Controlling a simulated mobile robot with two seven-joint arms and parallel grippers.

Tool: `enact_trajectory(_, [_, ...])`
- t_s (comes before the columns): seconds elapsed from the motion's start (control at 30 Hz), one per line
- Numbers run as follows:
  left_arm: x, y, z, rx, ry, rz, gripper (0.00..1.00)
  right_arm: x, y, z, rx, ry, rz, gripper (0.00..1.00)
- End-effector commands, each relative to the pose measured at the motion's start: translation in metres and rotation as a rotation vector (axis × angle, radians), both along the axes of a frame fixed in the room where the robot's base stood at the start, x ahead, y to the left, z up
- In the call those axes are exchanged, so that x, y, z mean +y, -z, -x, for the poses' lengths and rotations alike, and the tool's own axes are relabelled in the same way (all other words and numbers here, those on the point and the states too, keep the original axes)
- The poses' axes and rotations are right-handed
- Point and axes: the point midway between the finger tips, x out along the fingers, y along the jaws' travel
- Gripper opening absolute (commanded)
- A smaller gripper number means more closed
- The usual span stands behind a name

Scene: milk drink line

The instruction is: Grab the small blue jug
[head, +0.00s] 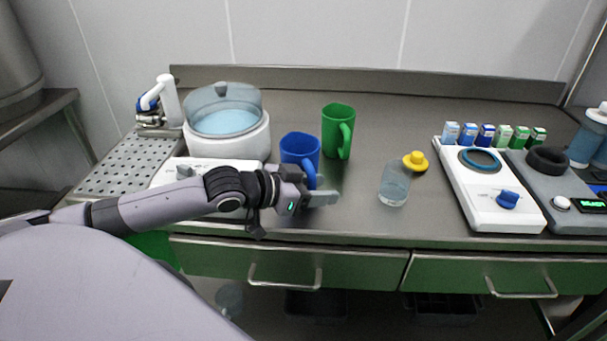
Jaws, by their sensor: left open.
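The small blue jug (299,148) stands upright on the steel counter, left of the middle in the head view. Its handle faces the front right. My left gripper (331,198) is just in front of the jug, at the height of its lower part, and points right. It is open and seems to hold nothing. The gripper and wrist hide the jug's base, and I cannot tell whether they touch the handle. My right gripper is not in view.
A green jug (338,131) stands close behind, to the right. A lidded clear bowl machine (227,126) is at left. A white scale-like device (490,190) is farther right. The back middle counter is clear.

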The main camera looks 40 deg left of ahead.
Motion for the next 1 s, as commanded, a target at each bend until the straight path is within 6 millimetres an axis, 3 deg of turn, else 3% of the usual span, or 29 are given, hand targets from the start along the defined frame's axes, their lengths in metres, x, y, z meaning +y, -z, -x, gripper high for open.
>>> enact_trajectory(0.33, [-0.0019, 0.0017, -0.0033, 0.0, 0.002, -0.002, 0.48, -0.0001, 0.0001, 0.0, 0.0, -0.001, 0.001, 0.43])
enact_trajectory(0.47, [-0.0019, 0.0016, -0.0033, 0.001, 0.001, -0.001, 0.06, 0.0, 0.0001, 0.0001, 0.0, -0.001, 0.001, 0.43])
enact_trajectory(0.5, [-0.0019, 0.0016, -0.0033, 0.001, 0.001, -0.001, 0.0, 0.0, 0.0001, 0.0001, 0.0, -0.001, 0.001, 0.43])
enact_trajectory(1.0, [-0.0019, -0.0042, -0.0039, -0.006, 0.002, -0.001, 0.0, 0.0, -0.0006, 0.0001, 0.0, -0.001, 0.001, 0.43])
